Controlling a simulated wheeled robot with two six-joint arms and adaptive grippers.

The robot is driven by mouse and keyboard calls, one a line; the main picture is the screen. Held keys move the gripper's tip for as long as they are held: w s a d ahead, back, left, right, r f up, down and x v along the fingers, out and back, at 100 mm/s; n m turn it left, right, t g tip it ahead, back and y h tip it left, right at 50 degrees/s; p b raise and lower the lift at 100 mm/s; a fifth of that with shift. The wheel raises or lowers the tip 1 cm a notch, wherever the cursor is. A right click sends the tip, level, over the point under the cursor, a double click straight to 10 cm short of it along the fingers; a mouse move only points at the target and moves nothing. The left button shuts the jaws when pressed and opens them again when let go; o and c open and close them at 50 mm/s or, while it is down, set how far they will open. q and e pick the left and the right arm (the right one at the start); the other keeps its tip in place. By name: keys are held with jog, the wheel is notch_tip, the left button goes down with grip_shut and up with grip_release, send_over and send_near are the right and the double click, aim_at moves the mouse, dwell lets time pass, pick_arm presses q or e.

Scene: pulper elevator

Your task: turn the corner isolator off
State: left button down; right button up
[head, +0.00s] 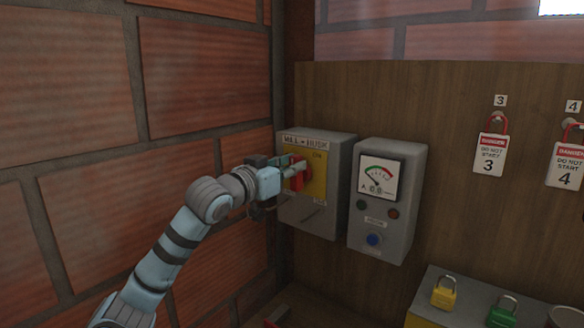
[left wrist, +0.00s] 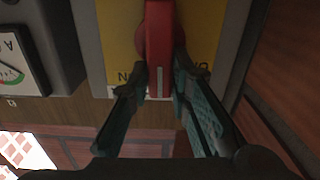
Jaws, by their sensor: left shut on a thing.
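The corner isolator (head: 315,215) is a grey box labelled MILL - HUSK, mounted beside the brick corner. Its front has a yellow plate (head: 319,185) with ON at the upper right. A red handle (head: 297,183) sits on the plate. My left gripper (head: 294,168) reaches it from the left and is shut on the handle. In the left wrist view, the fingers lie on either side of the red handle (left wrist: 157,35). A white line on the handle points towards the lettered edge of the yellow plate (left wrist: 200,35). The gripper partly hides the handle in the head view. My right gripper is not in view.
A grey meter box (head: 385,225) with a dial and blue button hangs close to the right. Red-shackled danger tags (head: 489,155) hang further right. Yellow (head: 443,293) and green (head: 502,312) padlocks sit low at right. The brick wall (head: 80,75) is close at left.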

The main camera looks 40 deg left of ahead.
pick_arm(q)
jog(key=n+b, duration=0.2)
jog(key=n, duration=0.3)
jog(key=a+f+n+b, duration=0.1)
jog(key=n+b, duration=0.1)
jog(key=n, duration=0.4)
jog(key=a+f+n+b, duration=0.1)
jog(key=n+b, duration=0.1)
jog(key=n, duration=0.4)
jog(key=shift+a+f, duration=0.2)
jog(key=shift+f, duration=0.05)
jog(key=shift+n, duration=0.4)
jog(key=c, duration=1.5)
grip_release()
